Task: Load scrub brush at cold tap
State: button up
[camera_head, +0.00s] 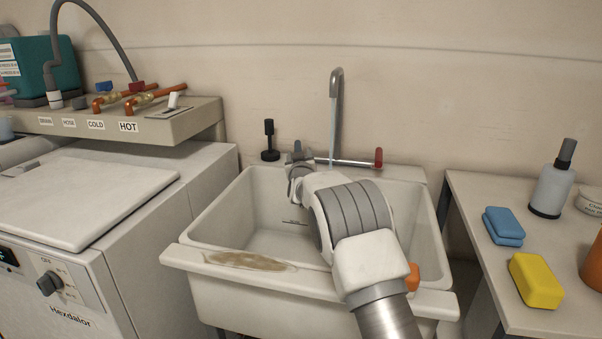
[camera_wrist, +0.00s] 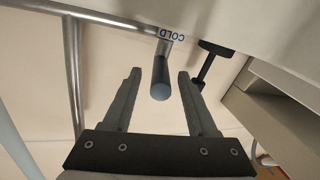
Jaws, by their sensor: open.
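The cold tap handle (camera_wrist: 160,78) is a grey rod with a round end, under a COLD label (camera_wrist: 172,34) in the wrist view. My gripper (camera_wrist: 156,76) is open, with its two dark fingers either side of the handle's end. A gap shows on each side. In the head view my gripper (camera_head: 297,172) is at the back left of the sink, partly hidden by my wrist. The tall grey spout (camera_head: 336,100) rises behind it, with a pale streak below that may be water. I cannot make out a scrub brush for certain.
The white sink (camera_head: 225,215) has a brown stain (camera_head: 248,261) on its front rim. A black upright object (camera_head: 269,140) stands behind the sink. A red-ended handle (camera_head: 378,157) is right of the spout. Blue (camera_head: 503,226) and yellow (camera_head: 536,280) sponges lie on the right table.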

jog(key=s+d+p, duration=0.1)
jog(key=s+p, duration=0.1)
jog(key=s, duration=1.3)
jog(key=shift+s+d, duration=0.25)
jog(key=shift+d, duration=0.1)
jog(key=shift+r, duration=0.15)
